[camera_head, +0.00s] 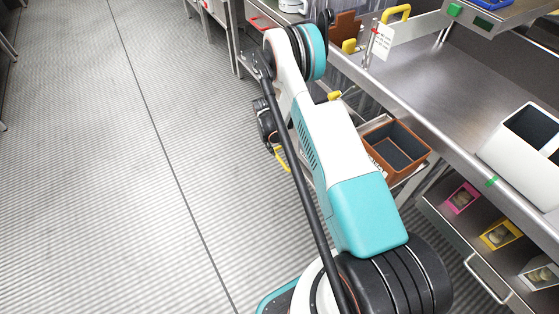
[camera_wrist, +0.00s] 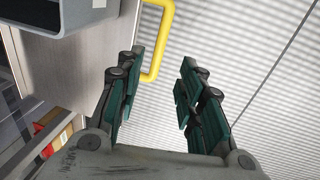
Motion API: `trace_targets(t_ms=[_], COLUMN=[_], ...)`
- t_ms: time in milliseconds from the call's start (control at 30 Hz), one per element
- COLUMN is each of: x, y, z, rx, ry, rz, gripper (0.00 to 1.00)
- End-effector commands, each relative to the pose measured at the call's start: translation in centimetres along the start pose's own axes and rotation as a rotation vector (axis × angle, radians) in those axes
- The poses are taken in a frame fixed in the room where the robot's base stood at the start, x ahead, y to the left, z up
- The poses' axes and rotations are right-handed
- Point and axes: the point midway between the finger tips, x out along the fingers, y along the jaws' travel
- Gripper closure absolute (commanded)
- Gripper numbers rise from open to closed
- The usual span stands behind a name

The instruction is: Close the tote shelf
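The pulled-out tote shelf (camera_head: 416,172) shows partly in the head view, below the counter, with a brown tote (camera_head: 424,152) with a dark inside on it. My arm hides much of it. A yellow handle (camera_head: 283,158) shows left of my arm. In the wrist view a yellow bracket-shaped handle (camera_wrist: 157,42) stands out from a metal front panel (camera_wrist: 76,75). My gripper (camera_wrist: 163,62) is open, its dark green finger pads apart, with the handle ahead near the left fingertip. I cannot tell whether they touch. In the head view my gripper (camera_head: 266,122) is partly hidden.
A steel counter (camera_head: 440,90) runs along the right, with a white container (camera_head: 518,140) on it. A drawer with a metal handle (camera_head: 487,278) and several coloured bins lies below. Open striped floor (camera_head: 90,170) fills the left.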

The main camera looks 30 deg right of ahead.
Motion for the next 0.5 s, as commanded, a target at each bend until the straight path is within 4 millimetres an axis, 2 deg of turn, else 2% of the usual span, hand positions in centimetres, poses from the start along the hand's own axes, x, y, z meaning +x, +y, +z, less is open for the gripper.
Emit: trace_targets(t_ms=[33, 200, 500], x=[1.4, 4.8, 9.6], y=[0.0, -0.1, -0.1], z=[0.0, 0.0, 0.0], rx=[0.001, 0.001, 0.0], ry=[0.0, 0.0, 0.0], rz=[0.0, 0.0, 0.0], gripper=[0.65, 0.65, 0.65])
